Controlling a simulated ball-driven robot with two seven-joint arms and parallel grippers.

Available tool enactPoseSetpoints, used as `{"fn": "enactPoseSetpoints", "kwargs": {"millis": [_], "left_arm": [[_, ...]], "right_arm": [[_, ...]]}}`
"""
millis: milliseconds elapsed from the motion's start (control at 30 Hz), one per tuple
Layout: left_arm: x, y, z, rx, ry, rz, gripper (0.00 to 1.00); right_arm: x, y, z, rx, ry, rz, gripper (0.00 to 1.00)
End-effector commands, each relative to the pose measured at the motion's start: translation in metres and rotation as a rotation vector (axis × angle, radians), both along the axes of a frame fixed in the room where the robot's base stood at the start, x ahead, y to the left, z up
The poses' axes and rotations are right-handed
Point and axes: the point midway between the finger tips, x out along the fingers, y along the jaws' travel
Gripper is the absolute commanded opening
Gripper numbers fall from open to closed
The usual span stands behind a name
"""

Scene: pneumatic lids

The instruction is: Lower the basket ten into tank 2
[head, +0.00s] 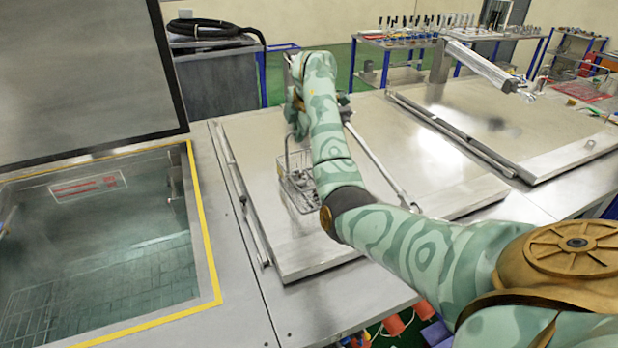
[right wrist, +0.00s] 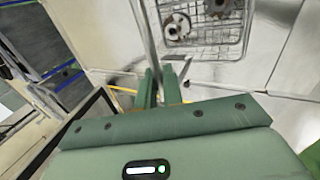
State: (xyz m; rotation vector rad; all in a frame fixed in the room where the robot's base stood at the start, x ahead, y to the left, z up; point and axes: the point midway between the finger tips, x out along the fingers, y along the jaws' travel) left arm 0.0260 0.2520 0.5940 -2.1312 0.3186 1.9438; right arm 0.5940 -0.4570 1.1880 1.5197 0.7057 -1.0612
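A wire basket (head: 299,182) with a tall handle shows beside and partly behind my right arm, over the closed metal lid in the middle. In the right wrist view the basket (right wrist: 203,28) holds round metal parts. My right gripper (head: 296,112) is at the top of the handle, mostly hidden by my arm. In the right wrist view its fingers (right wrist: 159,88) are close together around a thin bar that looks like the handle. An open tank (head: 110,250) with yellow edging is at the left. No tank number is readable. My left gripper is out of view.
A raised dark lid panel (head: 80,75) stands behind the open tank. A second closed lid (head: 500,125) lies at the right with a metal arm (head: 480,65) over it. A metal rod (head: 378,165) runs beside my right arm. A cart with a black hose (head: 210,28) stands at the back.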

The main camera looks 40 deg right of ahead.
Motion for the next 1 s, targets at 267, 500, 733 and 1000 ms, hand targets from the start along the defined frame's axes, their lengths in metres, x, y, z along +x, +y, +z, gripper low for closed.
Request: {"fn": "enactPoseSetpoints", "kwargs": {"millis": [267, 500, 733, 1000], "left_arm": [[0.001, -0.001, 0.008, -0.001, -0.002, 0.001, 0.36], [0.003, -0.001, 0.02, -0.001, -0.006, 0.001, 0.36], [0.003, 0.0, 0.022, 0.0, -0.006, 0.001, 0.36], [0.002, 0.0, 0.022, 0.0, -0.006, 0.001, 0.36]], "right_arm": [[0.0, 0.0, 0.012, 0.0, -0.004, 0.0, 0.0], [0.0, 0.0, 0.028, -0.001, -0.003, 0.0, 0.0], [0.0, 0.0, 0.031, 0.0, -0.002, 0.0, 0.0], [0.0, 0.0, 0.031, -0.001, -0.002, 0.0, 0.0]]}}
